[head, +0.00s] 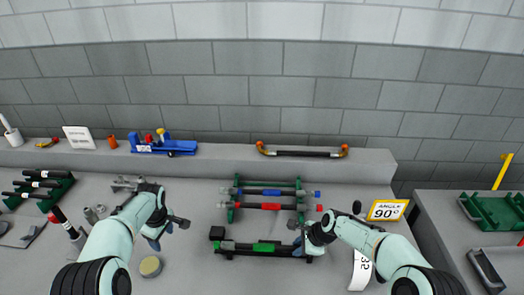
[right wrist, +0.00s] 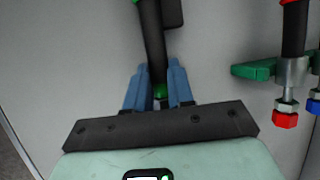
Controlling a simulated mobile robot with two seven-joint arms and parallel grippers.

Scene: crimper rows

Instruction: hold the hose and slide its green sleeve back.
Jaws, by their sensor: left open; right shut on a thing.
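The black hose (head: 235,247) lies roughly level at the front of the bench, with its green sleeve (head: 264,247) around its middle part. My right gripper (head: 302,246) is shut on the hose's right end, to the right of the sleeve. In the right wrist view the hose (right wrist: 152,40) runs between the blue fingers (right wrist: 158,90), and a bit of green shows at the top edge. My left gripper (head: 166,232) is open and empty, to the left of the hose and apart from it.
Behind the hose, a green rack (head: 231,213) holds hoses with blue (head: 263,192) and red (head: 265,206) sleeves. A yellow "ANGLE 90°" sign (head: 387,210) stands right of my right gripper. A round tan tin (head: 150,266) stands below my left gripper.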

